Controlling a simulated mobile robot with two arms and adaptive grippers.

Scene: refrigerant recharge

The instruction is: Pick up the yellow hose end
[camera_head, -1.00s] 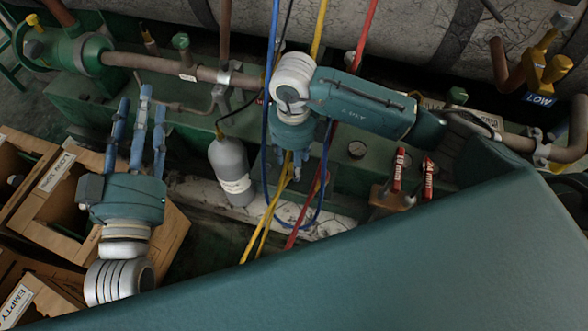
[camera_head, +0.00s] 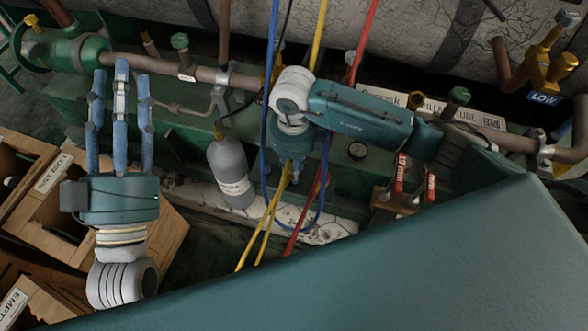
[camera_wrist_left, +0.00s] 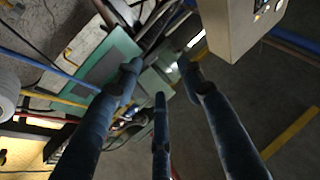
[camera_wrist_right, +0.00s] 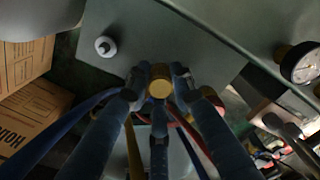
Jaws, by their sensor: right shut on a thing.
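The yellow hose (camera_head: 269,216) hangs in a loop under my right gripper (camera_head: 291,178) in the head view; its end is hidden there by the hand. In the right wrist view the brass yellow hose end (camera_wrist_right: 160,81) sits between the fingertips of my right gripper (camera_wrist_right: 159,90), which is shut on it. The yellow hose (camera_wrist_right: 134,150) trails below. My left gripper (camera_head: 121,78) is open and empty at the left, with its fingers pointing up the picture; in the left wrist view its fingers (camera_wrist_left: 160,75) are spread with nothing between them.
Blue (camera_head: 264,150) and red (camera_head: 363,40) hoses hang close to the right gripper. A grey cylinder (camera_head: 229,165) stands to its left. A pressure gauge (camera_head: 358,150) and red-handled valves (camera_head: 400,172) are to its right.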

